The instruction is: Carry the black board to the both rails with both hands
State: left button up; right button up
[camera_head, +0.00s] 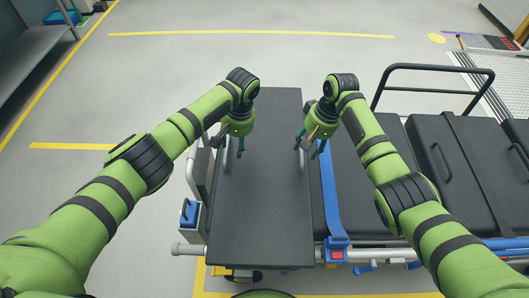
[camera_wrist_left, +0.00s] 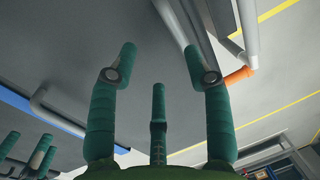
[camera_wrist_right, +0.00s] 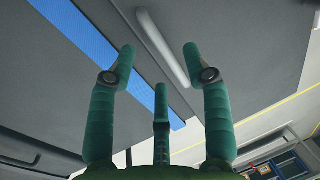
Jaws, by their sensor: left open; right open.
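The black board (camera_head: 265,205) lies flat at the left end of a stretcher, with a pale grey handle near each long side. My left gripper (camera_head: 232,150) is open over the left handle; in the left wrist view this handle (camera_wrist_left: 172,20) runs between the fingertips. My right gripper (camera_head: 315,150) is open over the right handle (camera_head: 304,163); in the right wrist view this handle (camera_wrist_right: 160,45) lies between the fingertips. No firm grip shows on either handle. Silver tube rails (camera_head: 187,249) show at the board's near end; I cannot tell which rails are meant.
The stretcher's black padding (camera_head: 350,185) with a blue strap (camera_head: 330,195) is right of the board. A black hoop rail (camera_head: 435,67) stands behind. A blue-and-white box (camera_head: 189,213) hangs at the left. A grey bench (camera_head: 30,45) is far left. The floor behind is clear.

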pick_arm(q)
jog(key=shift+w+a+r+n, duration=0.3)
jog(key=shift+w+a+r, duration=0.2)
jog(key=shift+w+a, duration=0.2)
jog(key=shift+w+a+r, duration=0.15)
jog(key=shift+w, duration=0.3)
pick_arm(e)
jog(key=shift+w+d+r, duration=0.1)
jog(key=shift+w+r, duration=0.1)
jog(key=shift+w, duration=0.25)
jog(key=shift+w+d+r, duration=0.1)
jog(key=shift+w+r, duration=0.05)
jog(key=shift+w, duration=0.25)
pick_arm(q)
jog(key=shift+s, duration=0.2)
pick_arm(e)
jog(key=shift+s, duration=0.15)
